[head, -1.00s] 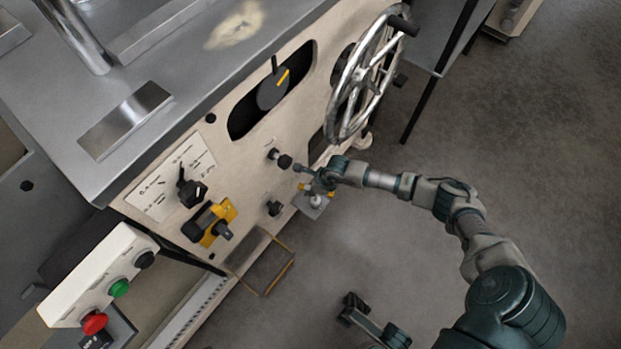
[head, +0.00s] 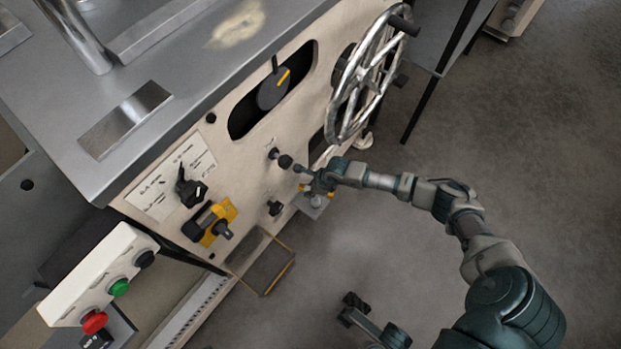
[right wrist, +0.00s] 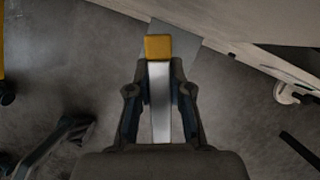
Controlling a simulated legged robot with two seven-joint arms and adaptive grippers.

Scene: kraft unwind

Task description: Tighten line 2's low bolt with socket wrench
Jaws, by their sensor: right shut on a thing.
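My right gripper (head: 318,183) is by the lower part of the machine's pale front panel (head: 245,185), left of and below the handwheel. It is shut on the socket wrench; the right wrist view shows a silver bar with a yellow end (right wrist: 158,48) between its fingers (right wrist: 159,100). In the head view the gripper covers most of the wrench. A dark round-ended stub (head: 285,161) stands out of the panel near the gripper's tip; I cannot tell whether they touch. A lower dark knob (head: 275,207) sits left of the gripper. I cannot tell which is the low bolt.
The spoked handwheel (head: 365,75) stands close above the gripper. A small grey bracket (head: 313,205) lies just under it. A yellow-backed switch (head: 213,223), a wire-edged tray (head: 262,262) and a button box (head: 100,275) are to the left.

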